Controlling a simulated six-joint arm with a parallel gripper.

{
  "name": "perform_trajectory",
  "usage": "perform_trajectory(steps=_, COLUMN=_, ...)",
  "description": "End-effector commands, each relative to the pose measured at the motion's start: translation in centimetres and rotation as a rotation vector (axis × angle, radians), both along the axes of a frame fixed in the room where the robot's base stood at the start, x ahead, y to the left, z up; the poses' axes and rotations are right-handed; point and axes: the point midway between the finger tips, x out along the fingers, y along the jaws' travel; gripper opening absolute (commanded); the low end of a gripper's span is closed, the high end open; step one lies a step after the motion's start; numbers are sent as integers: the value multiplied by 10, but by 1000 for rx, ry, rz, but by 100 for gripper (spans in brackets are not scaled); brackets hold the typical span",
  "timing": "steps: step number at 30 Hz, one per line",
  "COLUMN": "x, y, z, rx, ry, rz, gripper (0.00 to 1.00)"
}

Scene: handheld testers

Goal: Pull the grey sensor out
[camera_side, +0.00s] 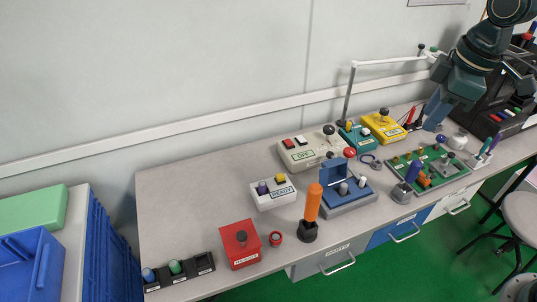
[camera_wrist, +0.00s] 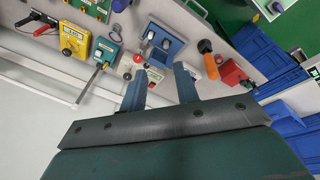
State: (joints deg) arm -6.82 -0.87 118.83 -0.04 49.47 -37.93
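A blue tester box (camera_side: 346,205) with a raised lid stands near the middle of the bench, with two upright grey cylinders, one at the left (camera_side: 343,188) and one at the right (camera_side: 362,181). Either may be the grey sensor; I cannot tell which. The blue box also shows in the wrist view (camera_wrist: 172,50), beyond my fingertips, with both cylinders in it. My gripper (camera_wrist: 160,70) is open, with nothing between its fingers. In the side view, it hangs above the back right of the bench, well to the right of the blue box and apart from it.
An orange-handled tool (camera_side: 313,202) stands just left of the blue box. A red box (camera_side: 239,245) and a white box (camera_side: 272,195) are farther left. A green board (camera_side: 440,165) with several parts lies to the right.

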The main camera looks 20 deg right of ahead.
Motion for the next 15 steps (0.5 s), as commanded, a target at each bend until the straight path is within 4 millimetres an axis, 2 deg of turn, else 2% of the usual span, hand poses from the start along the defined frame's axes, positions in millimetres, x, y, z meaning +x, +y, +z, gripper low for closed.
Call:
perform_trajectory(steps=6, x=39, y=16, z=-33, rx=-36, ry=61, rz=175, gripper=31)
perform_trajectory(steps=15, x=82, y=39, z=-89, rx=-72, ry=138, rz=413, gripper=31)
